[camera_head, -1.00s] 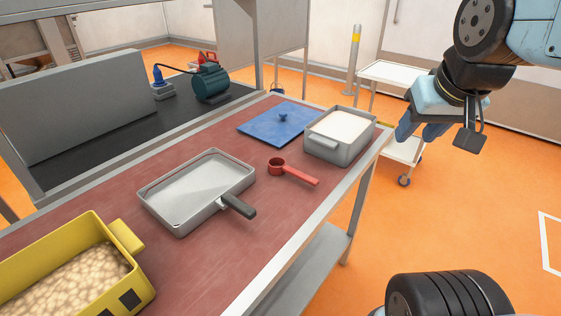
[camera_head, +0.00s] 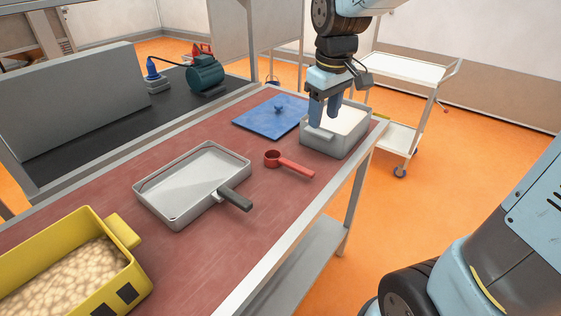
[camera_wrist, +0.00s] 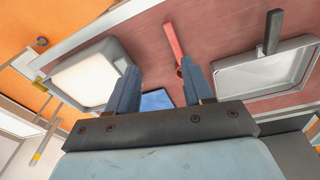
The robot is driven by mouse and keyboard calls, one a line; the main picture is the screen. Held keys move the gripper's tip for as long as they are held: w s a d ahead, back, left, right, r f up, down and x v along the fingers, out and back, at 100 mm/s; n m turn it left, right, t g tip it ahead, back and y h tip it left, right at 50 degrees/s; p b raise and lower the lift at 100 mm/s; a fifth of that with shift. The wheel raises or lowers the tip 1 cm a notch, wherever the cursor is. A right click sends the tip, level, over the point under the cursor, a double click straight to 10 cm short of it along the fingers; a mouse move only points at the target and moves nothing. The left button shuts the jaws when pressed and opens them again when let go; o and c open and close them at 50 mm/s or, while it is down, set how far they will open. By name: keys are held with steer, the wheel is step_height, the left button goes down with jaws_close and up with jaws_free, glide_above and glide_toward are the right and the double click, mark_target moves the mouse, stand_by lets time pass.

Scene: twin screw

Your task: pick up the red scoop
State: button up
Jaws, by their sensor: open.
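The red scoop (camera_head: 290,165) lies on the reddish table top, its round cup to the left and its handle pointing right toward the table's front edge. In the wrist view the scoop (camera_wrist: 173,45) shows beyond my fingers, its cup end partly hidden by the right finger. My gripper (camera_head: 324,120) is open and empty, fingers pointing down. In the head view it appears above the grey bin of white material (camera_head: 340,148), up and to the right of the scoop and apart from it. Both fingers also show in the wrist view (camera_wrist: 162,92).
A grey pan with a black handle (camera_head: 158,202) lies left of the scoop. A blue lid (camera_head: 262,124) lies behind it. A yellow bin (camera_head: 128,265) of lumpy beige contents stands at the near left. Bare table (camera_head: 215,245) lies in front of the pan. A white cart (camera_head: 410,70) stands beyond.

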steer(key=w+a+f+n+g, duration=0.1)
steer(key=w+a+f+n, duration=0.2)
steer(key=a+f, duration=0.15)
glide_above(296, 165)
steer(key=f, duration=0.8)
steer(key=shift+s, duration=0.3)
steer(key=shift+w+f, duration=0.2)
steer(key=shift+f, duration=2.65)
steer(key=shift+c, duration=0.3)
jaws_close()
